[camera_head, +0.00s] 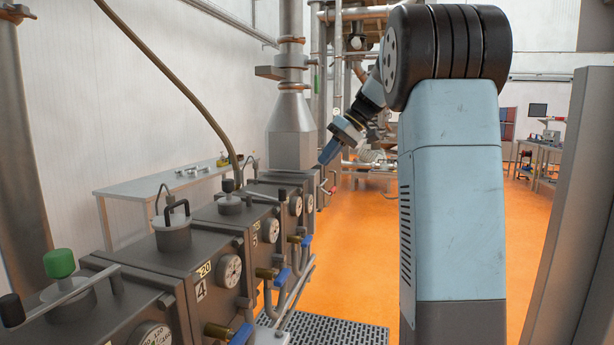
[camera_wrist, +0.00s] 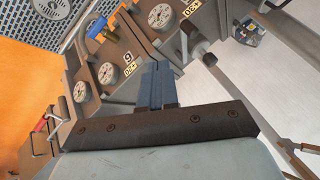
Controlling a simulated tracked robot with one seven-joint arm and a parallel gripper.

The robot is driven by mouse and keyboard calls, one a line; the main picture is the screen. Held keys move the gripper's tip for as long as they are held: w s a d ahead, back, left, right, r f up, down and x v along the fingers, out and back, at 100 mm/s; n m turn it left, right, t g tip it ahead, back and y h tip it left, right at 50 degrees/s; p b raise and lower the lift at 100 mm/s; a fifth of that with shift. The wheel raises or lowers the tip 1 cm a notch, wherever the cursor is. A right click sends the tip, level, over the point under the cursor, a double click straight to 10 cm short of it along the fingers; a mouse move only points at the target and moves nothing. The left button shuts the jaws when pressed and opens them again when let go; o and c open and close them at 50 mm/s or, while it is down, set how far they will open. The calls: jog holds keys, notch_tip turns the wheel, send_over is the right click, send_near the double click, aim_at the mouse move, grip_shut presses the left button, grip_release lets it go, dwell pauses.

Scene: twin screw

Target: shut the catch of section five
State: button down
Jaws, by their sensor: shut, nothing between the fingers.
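Section five (camera_head: 262,222) is a grey block in a row of sections, with a gauge (camera_head: 270,230) and a number plate (camera_head: 254,241) on its front. A lid with a small black knob (camera_head: 229,186) stands on its top. I cannot make out its catch for certain. A pale bar with a dark knob (camera_wrist: 208,59) shows at the upper right of the wrist view, above the machine's edge. My gripper (camera_head: 328,154) hangs above the far end of the row, apart from it. Its blue fingers (camera_wrist: 155,85) are shut and empty, with section six's plate (camera_wrist: 127,57) to their left.
A green-capped fitting (camera_head: 60,263) and a handled lid (camera_head: 172,230) rise from the nearer sections. Blue-handled valves (camera_head: 282,276) and pipes stick out along the front. The orange floor (camera_head: 362,240) is open at the right.

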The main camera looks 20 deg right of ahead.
jog(key=a+f, duration=0.7)
jog(key=a, duration=0.2)
jog(key=shift+w+a+f, duration=0.15)
jog(key=shift+w+f, duration=0.15)
jog(key=shift+f, duration=0.05)
jog(key=shift+s, duration=0.1)
